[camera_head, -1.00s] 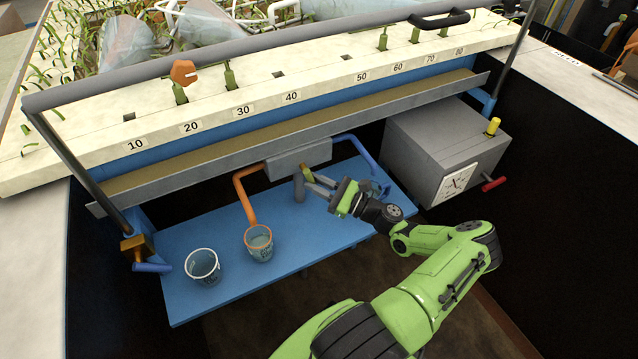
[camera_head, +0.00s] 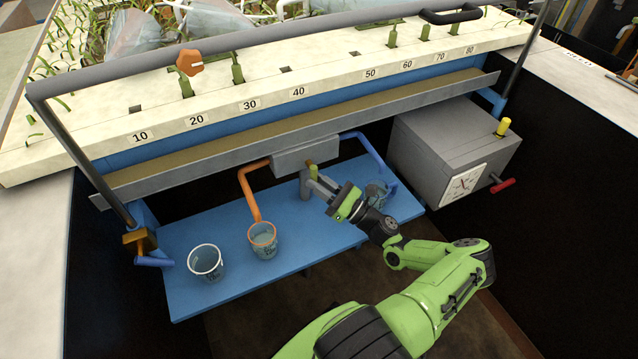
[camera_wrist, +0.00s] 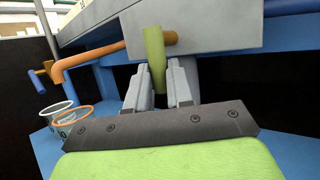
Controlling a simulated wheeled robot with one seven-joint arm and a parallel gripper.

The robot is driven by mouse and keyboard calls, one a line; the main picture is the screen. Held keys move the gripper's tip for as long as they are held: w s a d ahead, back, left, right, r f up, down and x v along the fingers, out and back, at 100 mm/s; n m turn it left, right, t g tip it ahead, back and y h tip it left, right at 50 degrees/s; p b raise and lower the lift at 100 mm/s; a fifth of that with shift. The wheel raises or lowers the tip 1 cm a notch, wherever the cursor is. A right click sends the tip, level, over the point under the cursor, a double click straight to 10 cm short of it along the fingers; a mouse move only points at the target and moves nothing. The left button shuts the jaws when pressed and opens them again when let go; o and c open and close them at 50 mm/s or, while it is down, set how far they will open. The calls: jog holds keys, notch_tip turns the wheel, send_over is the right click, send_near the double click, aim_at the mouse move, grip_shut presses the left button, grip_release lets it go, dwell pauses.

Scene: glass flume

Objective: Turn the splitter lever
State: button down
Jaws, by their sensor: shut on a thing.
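The splitter is a grey box (camera_head: 305,155) under the channel, with an orange pipe (camera_head: 247,190) on its left and a blue pipe (camera_head: 365,147) on its right. Its lever, an olive-green handle (camera_head: 313,172), hangs at the box's front. In the wrist view the lever (camera_wrist: 154,48) hangs nearly upright from a brownish pivot, its lower end between the fingers. My gripper (camera_head: 318,186) reaches in from the right and is shut on the lever. The fingers (camera_wrist: 158,82) hide part of its lower end.
A cup with an orange rim (camera_head: 263,241) stands under the orange pipe, a white-rimmed cup (camera_head: 205,262) left of it, and another cup (camera_head: 377,192) under the blue pipe, all on a blue shelf (camera_head: 310,238). A grey box with a dial (camera_head: 430,150) stands at right.

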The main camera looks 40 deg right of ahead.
jog(key=c, duration=1)
grip_release()
jog(key=v, duration=1.5)
jog(key=shift+s+d+f, duration=0.15)
jog(key=shift+s, duration=0.2)
